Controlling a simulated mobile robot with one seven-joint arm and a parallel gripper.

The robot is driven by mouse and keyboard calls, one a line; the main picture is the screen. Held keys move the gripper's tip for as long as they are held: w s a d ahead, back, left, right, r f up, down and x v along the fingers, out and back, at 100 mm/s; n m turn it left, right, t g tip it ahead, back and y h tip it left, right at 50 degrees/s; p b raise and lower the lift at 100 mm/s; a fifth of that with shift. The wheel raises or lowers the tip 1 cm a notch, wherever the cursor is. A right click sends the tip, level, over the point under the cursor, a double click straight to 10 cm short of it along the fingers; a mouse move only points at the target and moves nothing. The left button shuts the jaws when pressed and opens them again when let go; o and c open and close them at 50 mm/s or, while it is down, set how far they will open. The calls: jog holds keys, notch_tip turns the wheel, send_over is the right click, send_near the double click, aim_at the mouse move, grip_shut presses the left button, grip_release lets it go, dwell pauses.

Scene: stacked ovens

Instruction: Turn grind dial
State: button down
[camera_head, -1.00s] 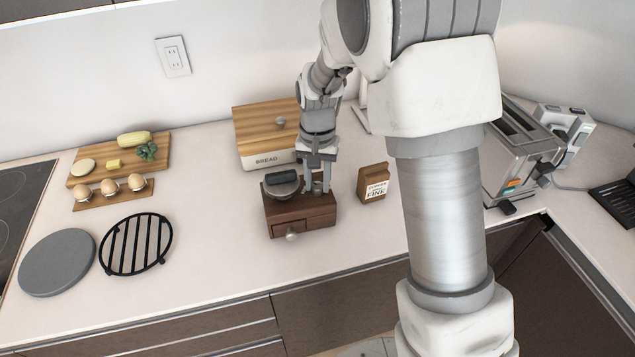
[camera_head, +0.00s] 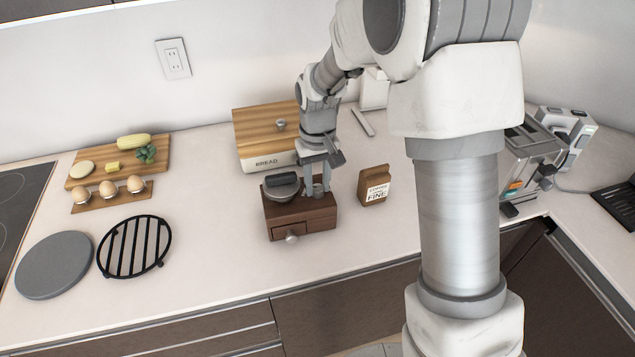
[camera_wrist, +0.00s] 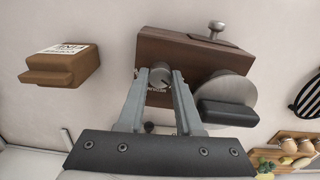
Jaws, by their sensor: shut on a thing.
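The wooden coffee grinder (camera_head: 300,217) stands on the counter, with a small drawer knob at its front and a round grey top with a dark handle (camera_head: 281,181). In the wrist view the grinder's wooden body (camera_wrist: 185,50) fills the upper middle. The grind dial (camera_wrist: 160,74) is a small round metallic knob on the grinder, with a dark mark on its face. My gripper (camera_head: 318,190) reaches down onto the grinder's right part. In the wrist view its two fingers (camera_wrist: 162,84) are closed on either side of the dial. A label beside the dial is partly hidden by a finger.
A small brown block labelled "COFFEE FINE" (camera_head: 373,187) stands right of the grinder. A bread box (camera_head: 262,135) stands behind it. A black round rack (camera_head: 136,246) and a grey disc (camera_head: 55,264) lie to the left. A toaster (camera_head: 530,165) stands at the right.

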jog(key=c, duration=0.6)
grip_release()
